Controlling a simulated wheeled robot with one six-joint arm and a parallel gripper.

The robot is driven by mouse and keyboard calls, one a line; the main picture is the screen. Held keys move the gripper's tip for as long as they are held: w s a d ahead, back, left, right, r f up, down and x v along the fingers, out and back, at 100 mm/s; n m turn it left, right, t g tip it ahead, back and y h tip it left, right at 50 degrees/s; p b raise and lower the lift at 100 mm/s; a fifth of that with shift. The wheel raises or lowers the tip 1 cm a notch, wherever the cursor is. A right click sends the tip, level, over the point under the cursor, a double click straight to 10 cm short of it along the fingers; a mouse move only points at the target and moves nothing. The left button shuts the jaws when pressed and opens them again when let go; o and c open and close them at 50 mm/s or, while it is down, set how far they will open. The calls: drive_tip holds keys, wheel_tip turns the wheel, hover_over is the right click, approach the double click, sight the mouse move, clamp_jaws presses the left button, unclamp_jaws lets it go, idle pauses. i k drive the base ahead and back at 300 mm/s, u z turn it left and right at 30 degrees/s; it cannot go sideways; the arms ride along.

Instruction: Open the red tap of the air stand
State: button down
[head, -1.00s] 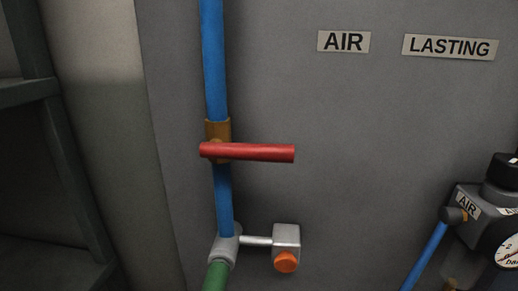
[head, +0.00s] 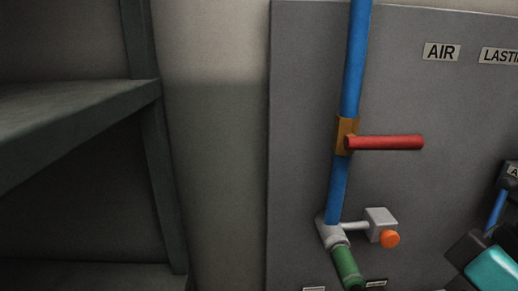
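The red tap (head: 385,142) is a lever on a brass valve body (head: 346,136) in the vertical blue pipe (head: 354,65). The lever lies nearly level, crosswise to the pipe, and points right. Nothing touches it. The pipe runs down the grey panel of the air stand (head: 300,180). My gripper's fingers do not show in the head view, so I cannot see whether they are open or shut.
Below the valve are a grey fitting with an orange knob (head: 390,239) and a green piece (head: 346,265). A dark and teal part (head: 495,270) fills the lower right corner. Dark shelving (head: 80,115) stands at left. The space before the lever looks clear.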

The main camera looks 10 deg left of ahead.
sight(383, 141)
drive_tip(key=u, duration=0.35)
drive_tip(key=k, duration=0.5)
drive_tip(key=z, duration=3)
drive_tip(key=i, duration=0.25)
drive_tip(key=u, duration=2.05)
